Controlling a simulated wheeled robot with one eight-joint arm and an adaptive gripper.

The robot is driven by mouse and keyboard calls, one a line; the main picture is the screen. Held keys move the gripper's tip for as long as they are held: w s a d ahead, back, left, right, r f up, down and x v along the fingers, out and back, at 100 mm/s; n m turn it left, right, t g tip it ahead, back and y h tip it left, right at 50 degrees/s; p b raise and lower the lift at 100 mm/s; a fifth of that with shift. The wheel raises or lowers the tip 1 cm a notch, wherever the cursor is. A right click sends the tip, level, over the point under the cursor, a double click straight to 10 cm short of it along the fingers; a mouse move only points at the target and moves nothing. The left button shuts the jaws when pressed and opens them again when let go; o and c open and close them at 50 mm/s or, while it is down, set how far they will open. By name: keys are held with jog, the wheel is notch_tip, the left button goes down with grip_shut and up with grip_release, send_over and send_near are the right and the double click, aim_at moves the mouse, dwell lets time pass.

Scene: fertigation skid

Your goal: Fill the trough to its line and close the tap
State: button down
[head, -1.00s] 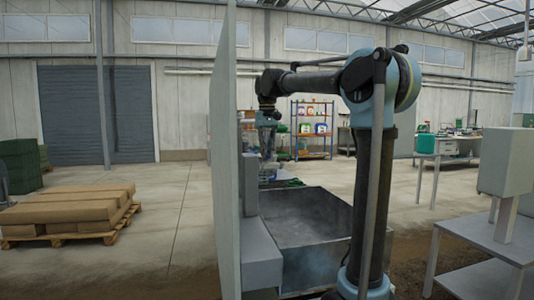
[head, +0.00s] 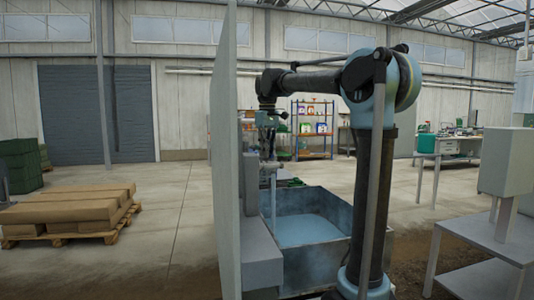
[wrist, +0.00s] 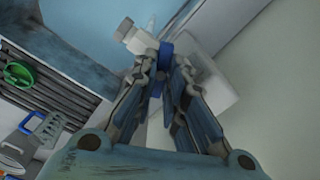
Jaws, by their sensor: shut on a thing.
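The trough (head: 288,265) is a grey metal box beside the panel. Pale blue water (head: 305,229) covers its floor, and a thin stream (head: 273,195) falls into it. I cannot make out a fill line. My gripper (head: 266,140) is above the trough's far end, close to the panel. In the wrist view my gripper (wrist: 163,75) is shut on the blue tap handle (wrist: 162,68). The pale tap body (wrist: 138,42) sticks out beside it. The trough's water (wrist: 80,25) shows at the upper left of the wrist view.
A tall grey panel (head: 224,150) stands left of the trough. A slatted surface (wrist: 45,90) with a green round item (wrist: 18,74) and tools lies beside the tap. Floor between is clear.

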jog(key=n, duration=0.3)
jog(key=shift+n, duration=2.2)
jog(key=c, duration=1.6)
grip_release()
jog(key=shift+c, duration=0.2)
notch_tip(320, 180, up, 12)
jog(key=shift+w, duration=0.1)
